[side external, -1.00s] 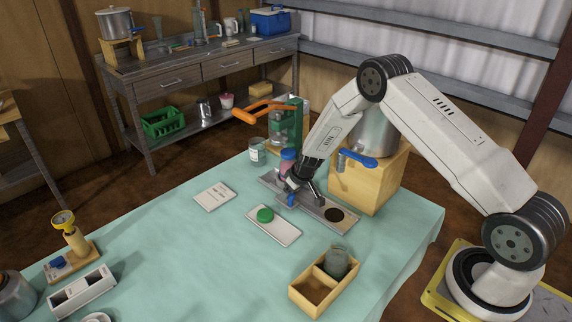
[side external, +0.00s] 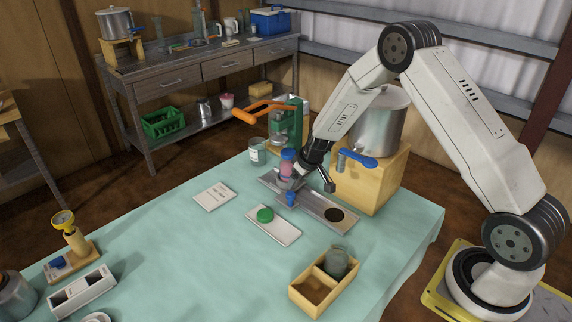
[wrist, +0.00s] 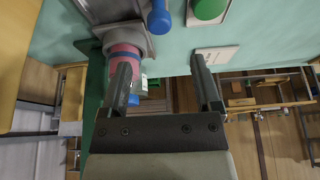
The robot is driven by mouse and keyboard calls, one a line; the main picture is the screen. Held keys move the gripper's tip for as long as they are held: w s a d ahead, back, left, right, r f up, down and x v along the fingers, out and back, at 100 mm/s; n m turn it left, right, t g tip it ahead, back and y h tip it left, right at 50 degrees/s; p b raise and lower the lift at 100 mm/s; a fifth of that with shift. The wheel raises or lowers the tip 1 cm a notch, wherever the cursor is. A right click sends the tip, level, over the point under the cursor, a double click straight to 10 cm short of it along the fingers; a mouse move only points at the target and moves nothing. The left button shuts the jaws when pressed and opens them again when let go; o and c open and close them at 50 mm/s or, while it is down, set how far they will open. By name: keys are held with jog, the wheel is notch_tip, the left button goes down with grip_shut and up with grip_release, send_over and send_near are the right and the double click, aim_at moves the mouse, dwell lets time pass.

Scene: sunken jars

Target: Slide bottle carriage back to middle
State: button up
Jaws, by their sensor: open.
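The bottle carriage (side external: 284,183) sits on a grey metal track (side external: 318,207), towards its far left part. It carries a bottle with pink contents and a blue top (side external: 288,158). A blue handle (side external: 291,198) sticks out at the carriage's front; it also shows in the wrist view (wrist: 160,17). My gripper (side external: 318,178) is open and empty, above the track just right of the bottle. In the wrist view my gripper's fingers (wrist: 162,75) are spread, with the left finger overlapping the pink bottle (wrist: 125,52). I cannot tell whether it touches.
A steel pot with a blue tap (side external: 357,159) stands on a wooden block behind the track. A green press with an orange lever (side external: 265,111) is at the back. A plate with a green lid (side external: 265,215) and a wooden box (side external: 323,285) lie in front.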

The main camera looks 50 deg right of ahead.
aim_at(291, 193)
jog(key=shift+w+a, duration=0.1)
dwell(0.3)
jog(key=w+n+g, duration=0.1)
jog(key=w+a+n+g, duration=0.1)
jog(key=n, duration=0.1)
jog(key=shift+w+f+y, duration=0.1)
jog(key=shift+w+y, duration=0.1)
jog(key=shift+y, duration=0.2)
jog(key=shift+w+d+n+g, duration=0.2)
jog(key=shift+d+n+g, duration=0.05)
jog(key=shift+n+g, duration=0.5)
jog(key=shift+w+d+r+n+g+h, duration=0.1)
jog(key=shift+d+r+n+g+h, duration=0.3)
jog(key=shift+g, duration=0.15)
jog(key=shift+f, duration=0.1)
jog(key=shift+f, duration=3.85)
